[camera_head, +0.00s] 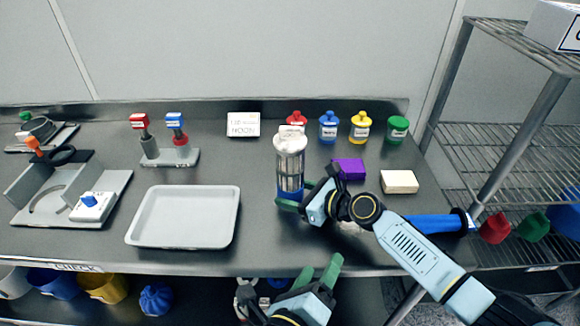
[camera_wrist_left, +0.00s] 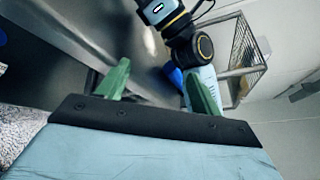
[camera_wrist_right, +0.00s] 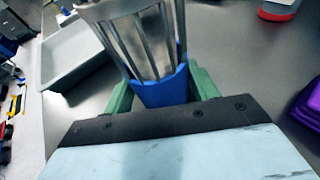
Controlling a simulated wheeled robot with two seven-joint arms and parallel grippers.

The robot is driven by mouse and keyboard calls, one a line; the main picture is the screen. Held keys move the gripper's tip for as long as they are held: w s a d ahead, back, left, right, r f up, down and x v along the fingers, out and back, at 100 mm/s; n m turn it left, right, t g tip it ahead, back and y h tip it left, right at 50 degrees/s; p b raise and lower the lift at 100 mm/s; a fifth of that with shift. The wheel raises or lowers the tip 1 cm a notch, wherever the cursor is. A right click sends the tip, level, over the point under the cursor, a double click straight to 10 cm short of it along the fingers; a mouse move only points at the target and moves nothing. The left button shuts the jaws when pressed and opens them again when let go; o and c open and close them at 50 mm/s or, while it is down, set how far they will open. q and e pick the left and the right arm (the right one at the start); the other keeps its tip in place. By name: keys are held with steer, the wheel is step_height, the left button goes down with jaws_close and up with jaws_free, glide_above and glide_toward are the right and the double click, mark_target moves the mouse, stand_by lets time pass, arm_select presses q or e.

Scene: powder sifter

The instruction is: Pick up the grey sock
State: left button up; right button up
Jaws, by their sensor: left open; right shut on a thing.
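I see no grey sock in any view. My right gripper (camera_head: 306,190) is shut on a powder sifter (camera_head: 290,158), a ribbed metal-grey cylinder with a pale top and a blue lower part. The sifter is roughly upright over the middle of the bench. In the right wrist view the green fingers (camera_wrist_right: 160,92) sit either side of its blue part (camera_wrist_right: 162,90). My left gripper (camera_head: 321,268) is open and empty at the bench's front edge. Its spread fingers also show in the left wrist view (camera_wrist_left: 155,85).
A white tray (camera_head: 185,243) lies left of the sifter. A purple block (camera_head: 349,168), a cream block (camera_head: 399,181) and small coloured bottles (camera_head: 328,128) stand behind and right. A blue cylinder (camera_head: 435,223) lies near my right arm. A wire rack (camera_head: 500,130) stands at right.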

arm_select(q)
steer(key=w+a+r+m+t+y, duration=0.2)
steer(key=w+r+m+y, duration=0.1)
steer(key=w+r, duration=0.3)
arm_select(e)
steer(key=shift+w, duration=0.1)
arm_select(q)
steer(key=m+t+y, duration=0.2)
steer(key=m+y, duration=0.1)
steer(key=y, duration=0.2)
glide_toward(290, 134)
steer(key=w, duration=1.1)
steer(key=shift+a, duration=0.1)
steer(key=shift+s, duration=0.1)
steer(key=shift+c, duration=0.4)
steer(key=shift+r, duration=0.1)
steer(key=c, duration=1.3)
